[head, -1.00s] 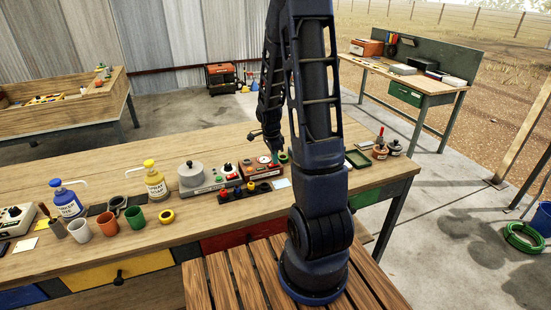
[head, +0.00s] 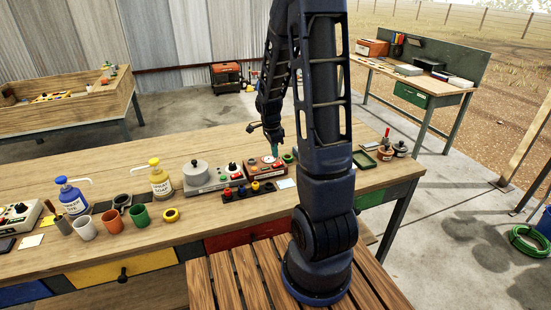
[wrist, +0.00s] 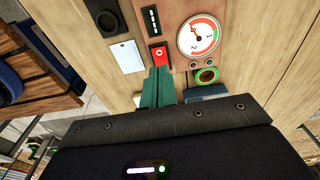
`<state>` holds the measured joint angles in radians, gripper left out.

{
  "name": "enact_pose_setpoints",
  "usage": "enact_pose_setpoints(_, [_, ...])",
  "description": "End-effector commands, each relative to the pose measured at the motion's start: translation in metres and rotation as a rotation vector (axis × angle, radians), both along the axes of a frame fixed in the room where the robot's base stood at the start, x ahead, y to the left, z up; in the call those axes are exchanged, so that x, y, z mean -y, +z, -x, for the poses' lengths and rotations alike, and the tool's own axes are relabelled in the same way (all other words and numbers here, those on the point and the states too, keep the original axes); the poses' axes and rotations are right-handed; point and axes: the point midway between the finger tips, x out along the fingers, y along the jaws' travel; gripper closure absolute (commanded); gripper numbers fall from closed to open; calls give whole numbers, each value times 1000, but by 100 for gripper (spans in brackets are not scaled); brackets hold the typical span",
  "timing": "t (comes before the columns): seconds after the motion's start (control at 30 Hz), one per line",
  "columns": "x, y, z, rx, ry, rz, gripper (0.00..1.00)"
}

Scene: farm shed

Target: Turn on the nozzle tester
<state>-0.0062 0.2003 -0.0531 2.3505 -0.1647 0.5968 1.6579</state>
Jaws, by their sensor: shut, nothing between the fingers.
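The nozzle tester appears to be the red box with a round gauge (head: 266,160) on the long wooden bench, partly hidden by my arm in the head view. In the wrist view its red panel (wrist: 178,13) carries a white gauge (wrist: 198,37) and a red rocker switch (wrist: 158,53) marked with a circle. My gripper (wrist: 157,70) is shut and empty, its green fingers together just at the lower edge of the switch. I cannot tell whether they touch it. In the head view my gripper (head: 274,149) hangs over the box.
A strip with coloured knobs (head: 237,193) lies in front of the box. A grey device (head: 205,182) stands to its left, and a white card (head: 286,183) lies in front. A green ring (wrist: 206,76) sits beside the panel. Bottles and cups stand farther left.

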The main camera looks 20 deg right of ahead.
Motion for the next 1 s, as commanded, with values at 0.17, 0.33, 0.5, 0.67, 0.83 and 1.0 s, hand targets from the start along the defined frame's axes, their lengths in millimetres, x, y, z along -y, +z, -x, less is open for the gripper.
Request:
enact_pose_setpoints(0.17, [-3,34,-2,6,1,1,100])
enact_pose_setpoints(0.33, [-6,65,-2,6,-1,1,100])
enact_pose_setpoints(0.5, [-8,87,-2,5,-1,1,100])
enact_pose_setpoints(0.67, [-9,97,-2,4,-2,1,100])
enact_pose_setpoints(0.83, [-9,99,-1,3,-2,1,100])
enact_pose_setpoints(1.0, [-9,99,-1,3,-2,1,100])
